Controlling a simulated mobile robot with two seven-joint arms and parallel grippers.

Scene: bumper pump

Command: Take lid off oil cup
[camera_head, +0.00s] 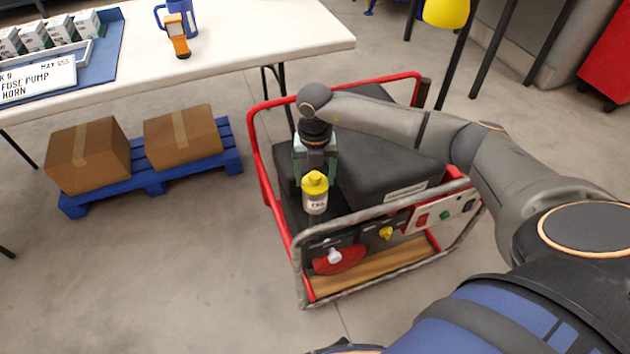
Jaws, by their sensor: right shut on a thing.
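The oil cup (316,203) is a small pale bottle with a dark label, upright on the near left part of the red-framed machine. Its yellow lid (315,183) sits on top, in line with the cup; I see no gap between them. My right gripper (315,176) reaches down from above and is shut on the yellow lid. The exact contact of the fingertips is partly hidden. My left gripper is not in view.
The machine (385,150) has red and grey tube rails around it and a control panel (440,213). A white table (240,40) stands at the upper left. Cardboard boxes (88,155) rest on a blue pallet (155,188). The floor at the lower left is clear.

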